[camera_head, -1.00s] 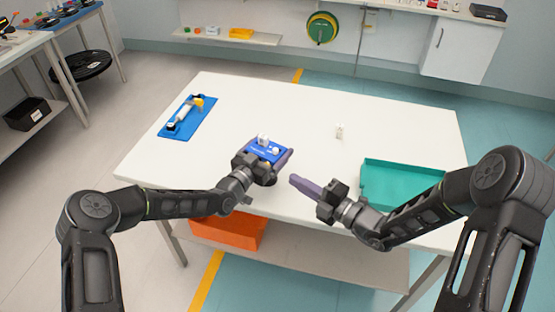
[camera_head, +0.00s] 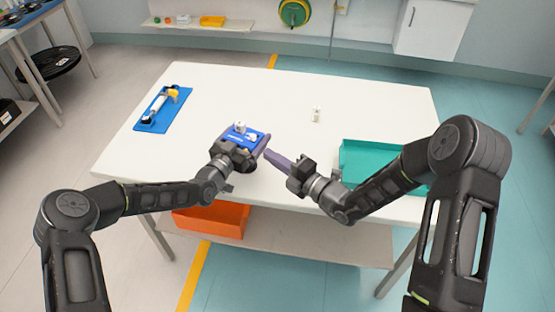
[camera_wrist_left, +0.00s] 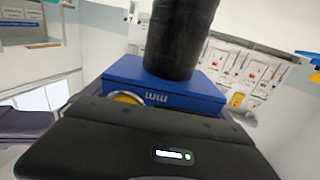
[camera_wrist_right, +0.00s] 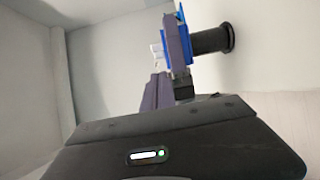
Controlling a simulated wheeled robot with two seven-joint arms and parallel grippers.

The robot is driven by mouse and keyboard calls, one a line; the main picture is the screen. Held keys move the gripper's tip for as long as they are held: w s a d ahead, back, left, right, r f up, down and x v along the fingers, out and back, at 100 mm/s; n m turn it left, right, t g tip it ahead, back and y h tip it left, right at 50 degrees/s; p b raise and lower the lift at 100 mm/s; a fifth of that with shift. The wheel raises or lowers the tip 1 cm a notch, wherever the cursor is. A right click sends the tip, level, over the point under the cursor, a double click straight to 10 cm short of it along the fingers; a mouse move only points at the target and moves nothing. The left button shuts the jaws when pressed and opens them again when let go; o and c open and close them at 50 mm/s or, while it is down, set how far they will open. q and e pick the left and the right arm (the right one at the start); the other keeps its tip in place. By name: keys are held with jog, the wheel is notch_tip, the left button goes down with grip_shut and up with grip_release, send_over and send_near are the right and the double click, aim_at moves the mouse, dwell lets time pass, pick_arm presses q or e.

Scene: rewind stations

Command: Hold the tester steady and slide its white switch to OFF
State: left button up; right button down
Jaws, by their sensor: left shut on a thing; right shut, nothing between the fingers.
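In the right wrist view a small white part (camera_wrist_right: 157,48) sticks out from the tester, near my right fingers. I cannot tell the switch's position or whether my fingers touch it.
On the white table (camera_head: 290,95) lie a blue mat (camera_head: 153,121) with a white and yellow tool at left, a small white item (camera_head: 316,115), and a teal tray (camera_head: 370,157) at right. An orange bin (camera_head: 212,221) is on the shelf below.

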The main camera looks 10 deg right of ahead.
jog(key=x, duration=0.6)
jog(key=shift+w, duration=0.2)
jog(key=shift+w+d, duration=0.6)
jog(key=shift+w, duration=0.3)
jog(key=shift+d, duration=0.15)
jog(key=shift+s+d, duration=0.15)
jog(key=shift+d, duration=0.05)
send_near(256, 137)
jog(key=shift+s+d, duration=0.25)
jog(key=shift+s, duration=0.7)
